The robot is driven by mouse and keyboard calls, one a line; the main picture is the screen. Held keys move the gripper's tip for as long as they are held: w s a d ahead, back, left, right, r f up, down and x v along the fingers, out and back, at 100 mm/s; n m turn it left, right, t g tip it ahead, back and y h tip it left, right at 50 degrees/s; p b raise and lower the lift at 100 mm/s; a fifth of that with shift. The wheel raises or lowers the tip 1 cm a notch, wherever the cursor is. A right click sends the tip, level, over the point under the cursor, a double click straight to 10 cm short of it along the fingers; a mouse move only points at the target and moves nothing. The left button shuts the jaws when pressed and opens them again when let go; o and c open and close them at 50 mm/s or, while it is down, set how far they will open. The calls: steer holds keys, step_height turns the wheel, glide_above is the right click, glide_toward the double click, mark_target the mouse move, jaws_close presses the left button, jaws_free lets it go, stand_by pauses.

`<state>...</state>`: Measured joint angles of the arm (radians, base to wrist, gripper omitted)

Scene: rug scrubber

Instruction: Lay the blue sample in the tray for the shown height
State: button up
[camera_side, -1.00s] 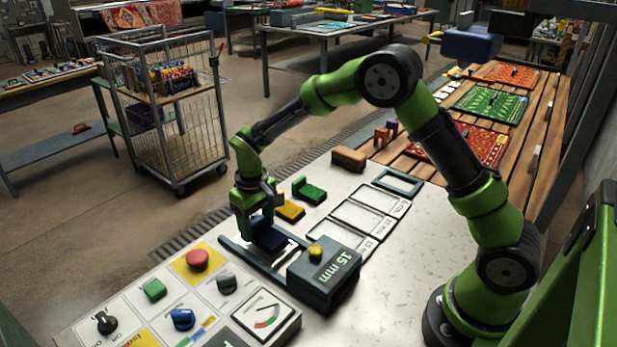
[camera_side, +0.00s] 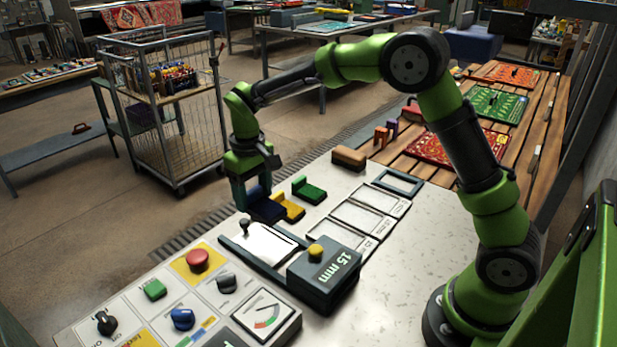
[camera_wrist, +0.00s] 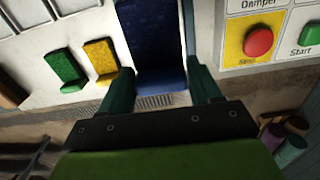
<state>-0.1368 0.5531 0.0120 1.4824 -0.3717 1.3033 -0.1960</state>
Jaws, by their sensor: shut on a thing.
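My gripper (camera_side: 252,201) is shut on the blue sample (camera_side: 268,209) and holds it above the back end of the measuring gauge. The sample also shows between the fingers in the wrist view (camera_wrist: 155,45). The gauge (camera_side: 325,272) has a dark body with a yellow knob and reads "15 mm"; its white bed (camera_side: 262,243) is bare. Three outlined trays lie in a row to its right: a near one (camera_side: 335,236), a middle one (camera_side: 362,217) and a far one (camera_side: 385,199). The tray labels are too small to read surely.
A yellow sample (camera_side: 290,206) and a green sample (camera_side: 310,190) lie just right of the gripper. A brown block (camera_side: 349,157) and a dark frame (camera_side: 398,182) sit farther back. A control panel (camera_side: 190,300) with knobs and buttons fills the near left.

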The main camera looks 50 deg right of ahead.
stand_by(0.4)
steer(key=s+d+r+m, duration=0.1)
steer(key=s+d, duration=0.7)
steer(key=d, duration=0.4)
steer(key=shift+n, duration=0.6)
steer(key=f, duration=0.2)
steer(key=s+f, duration=0.1)
steer(key=f, duration=0.1)
steer(key=s+f, duration=0.1)
steer(key=f, duration=0.2)
steer(key=shift+s+d, duration=0.2)
steer(key=shift+f, duration=2.2)
steer(key=shift+f, duration=0.1)
steer(key=o, duration=1.2)
steer(key=shift+c, duration=0.2)
